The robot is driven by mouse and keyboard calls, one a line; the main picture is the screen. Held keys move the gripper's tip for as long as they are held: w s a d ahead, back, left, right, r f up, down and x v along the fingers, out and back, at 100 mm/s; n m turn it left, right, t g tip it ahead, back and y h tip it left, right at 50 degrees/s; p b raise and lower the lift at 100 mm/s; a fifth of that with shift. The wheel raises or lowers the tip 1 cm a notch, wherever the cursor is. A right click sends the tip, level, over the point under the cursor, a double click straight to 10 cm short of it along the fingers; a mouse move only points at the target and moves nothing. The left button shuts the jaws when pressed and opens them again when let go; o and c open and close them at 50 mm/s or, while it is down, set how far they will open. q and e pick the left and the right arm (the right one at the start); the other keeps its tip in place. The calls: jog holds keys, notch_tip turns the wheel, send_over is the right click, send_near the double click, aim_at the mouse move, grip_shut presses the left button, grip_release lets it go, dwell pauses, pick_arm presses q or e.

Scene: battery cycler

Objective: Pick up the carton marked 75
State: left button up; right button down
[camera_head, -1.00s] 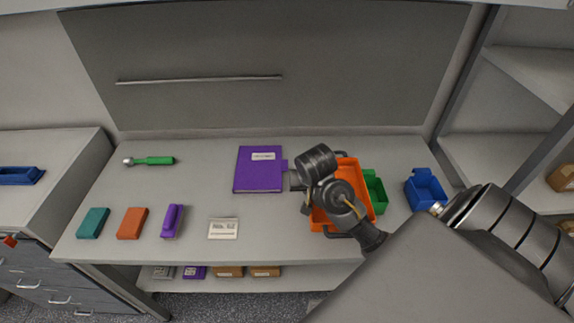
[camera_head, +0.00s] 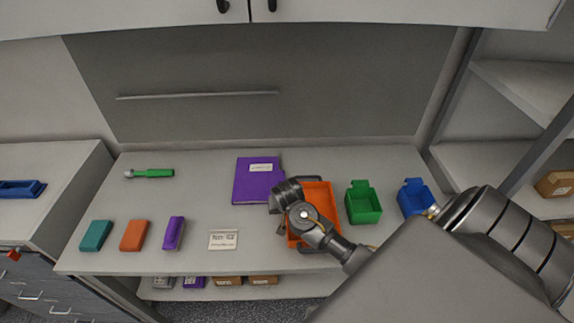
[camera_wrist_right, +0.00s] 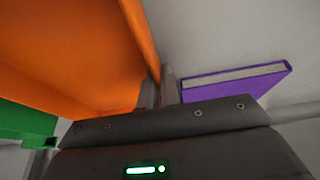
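No carton with a readable 75 shows. Small brown cartons (camera_head: 228,281) sit on the shelf under the table, and another brown carton (camera_head: 553,183) is on the right-hand rack. Their marks are too small to read. My right gripper (camera_head: 283,208) is at the left side of the orange tray (camera_head: 322,192), far from the cartons. In the right wrist view the fingers (camera_wrist_right: 159,88) are close together on the wall of the orange tray (camera_wrist_right: 70,45). In the head view my wrist hides part of the tray. My left gripper is not in view.
A purple binder (camera_head: 257,185) lies left of the tray. A green bin (camera_head: 363,206) and a blue bin (camera_head: 413,200) stand to its right. A white label card (camera_head: 223,240) and several small blocks lie along the front. The table's back left holds a green-handled tool (camera_head: 152,173).

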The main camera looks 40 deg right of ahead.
jog(key=shift+w, duration=0.1)
jog(key=c, duration=2.1)
grip_release()
jog(key=shift+f, duration=0.15)
jog(key=o, duration=0.5)
jog(key=shift+s+a+r, duration=0.1)
jog(key=shift+s+r, duration=0.1)
jog(key=shift+r, duration=0.35)
jog(key=b+v, duration=0.2)
jog(key=v, duration=0.8)
jog(key=shift+s+r, duration=0.2)
jog(key=shift+s+a+r, duration=0.1)
jog(key=shift+s+r, duration=0.1)
jog(key=shift+r, duration=0.1)
